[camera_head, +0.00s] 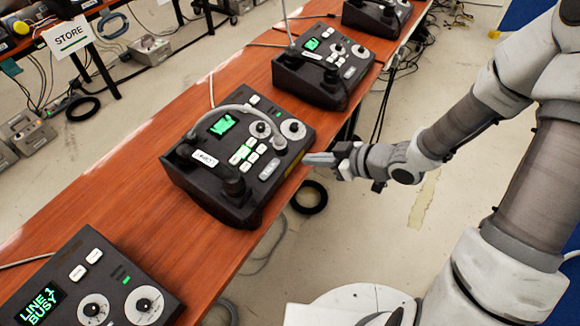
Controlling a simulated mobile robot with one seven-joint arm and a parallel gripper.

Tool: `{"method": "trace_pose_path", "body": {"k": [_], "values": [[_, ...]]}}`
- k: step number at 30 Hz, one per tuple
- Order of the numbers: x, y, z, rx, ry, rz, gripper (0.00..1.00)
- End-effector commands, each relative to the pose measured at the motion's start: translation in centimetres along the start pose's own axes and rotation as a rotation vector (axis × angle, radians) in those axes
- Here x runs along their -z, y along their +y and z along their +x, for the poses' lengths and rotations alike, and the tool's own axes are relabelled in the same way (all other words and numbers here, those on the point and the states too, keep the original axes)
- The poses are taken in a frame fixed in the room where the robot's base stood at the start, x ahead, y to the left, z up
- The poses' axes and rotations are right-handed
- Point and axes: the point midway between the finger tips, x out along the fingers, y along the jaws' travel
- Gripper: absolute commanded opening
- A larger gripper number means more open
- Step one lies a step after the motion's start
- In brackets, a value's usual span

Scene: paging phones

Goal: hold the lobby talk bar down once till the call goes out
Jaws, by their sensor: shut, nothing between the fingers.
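A dark paging phone (238,178) sits in the middle of the wooden table. Its white label (204,158) is small and slanted; it may read LOBBY, but I cannot be sure. It has a lit green screen (223,124), white keys with green light among them, two round dials and a curved grey handset or cord across its top. A pale bar (269,169) lies near its front right edge and may be the talk bar. My gripper (308,158) is shut and empty, just right of this phone's front edge. I cannot tell whether its tip touches the phone.
Another phone (320,72) stands behind, and a third (374,14) farther back. A phone (92,285) at the lower left shows LINE 1 BUSY. A STORE sign (68,36) hangs on another table. Cables and a black ring (309,197) lie on the floor.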

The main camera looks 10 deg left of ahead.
Motion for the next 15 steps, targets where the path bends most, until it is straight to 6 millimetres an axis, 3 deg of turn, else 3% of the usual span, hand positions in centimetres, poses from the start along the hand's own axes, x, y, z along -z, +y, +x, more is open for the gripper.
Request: {"method": "trace_pose_path", "body": {"k": [6, 15], "values": [[0.40, -1.12, 0.49, 0.045, 0.056, 0.008, 0.00], [0.44, -1.20, 0.51, 0.049, 0.060, 0.008, 0.00]]}}
